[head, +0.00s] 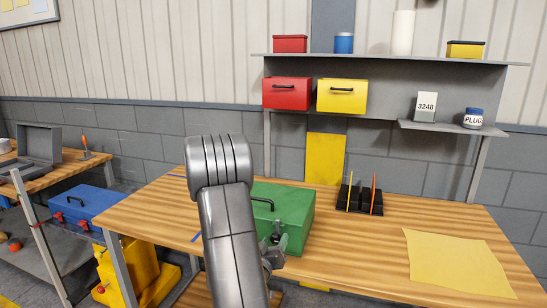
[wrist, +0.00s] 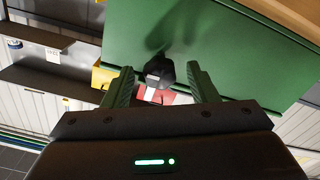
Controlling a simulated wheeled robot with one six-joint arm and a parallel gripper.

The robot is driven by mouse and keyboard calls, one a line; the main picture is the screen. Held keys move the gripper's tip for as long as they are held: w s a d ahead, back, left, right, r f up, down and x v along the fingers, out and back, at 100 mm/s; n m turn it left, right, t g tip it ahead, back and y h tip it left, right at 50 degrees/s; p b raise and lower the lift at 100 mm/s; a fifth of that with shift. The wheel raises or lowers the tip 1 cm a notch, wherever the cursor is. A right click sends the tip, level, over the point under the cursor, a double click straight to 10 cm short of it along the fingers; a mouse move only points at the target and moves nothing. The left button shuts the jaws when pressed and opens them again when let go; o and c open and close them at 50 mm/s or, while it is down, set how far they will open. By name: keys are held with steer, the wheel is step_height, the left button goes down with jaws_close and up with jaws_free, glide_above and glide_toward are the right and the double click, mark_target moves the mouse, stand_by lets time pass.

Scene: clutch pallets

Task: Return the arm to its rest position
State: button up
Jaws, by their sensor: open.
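My arm rises in the middle of the head view and bends down toward the workbench. My gripper (head: 273,250) is small there, at the front of a green toolbox (head: 293,208) with a dark handle on the bench. In the wrist view my gripper (wrist: 160,68) is open, its two fingers apart. The green toolbox (wrist: 220,40) fills much of that view beyond the fingers. A small dark part shows between the fingertips; I cannot tell whether it touches them. My arm hides the toolbox's left side in the head view.
The wooden workbench (head: 360,255) carries a black rack (head: 360,200) with two upright tools and a yellow cloth (head: 455,262). A grey shelf (head: 390,58) with red and yellow bins stands behind. A blue toolbox (head: 82,206) is at left. Bench space between rack and cloth is clear.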

steer(key=shift+r+n+p, duration=0.1)
steer(key=shift+n+p, duration=1.2)
steer(key=shift+p, duration=0.7)
